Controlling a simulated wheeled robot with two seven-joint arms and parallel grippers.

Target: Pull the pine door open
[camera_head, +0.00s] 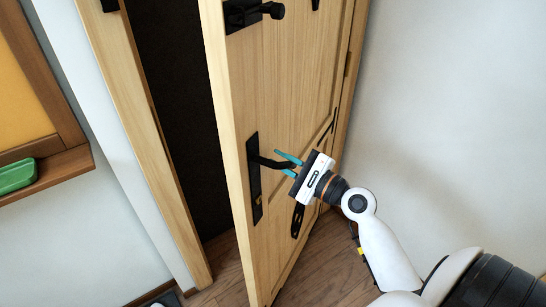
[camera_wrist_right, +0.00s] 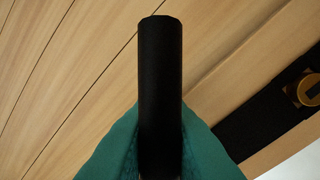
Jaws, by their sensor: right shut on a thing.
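The pine door (camera_head: 283,95) stands ajar in the head view, its free edge swung out from the frame with a dark gap to its left. A black lever handle (camera_head: 267,162) on a black plate sits midway down the door. My right gripper (camera_head: 288,163) is at the lever, its teal fingers shut on it. In the right wrist view the black lever (camera_wrist_right: 160,80) runs upward between the teal fingers (camera_wrist_right: 160,150), with the pine boards behind. My left gripper is not in view.
The pine door frame (camera_head: 150,130) stands left of the dark opening (camera_head: 180,100). A black latch (camera_head: 253,13) is higher on the door. A wall board with a ledge (camera_head: 50,172) holding a green object (camera_head: 17,176) is at the left. Wooden floor (camera_head: 335,262) shows below; a white wall (camera_head: 440,110) stands right.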

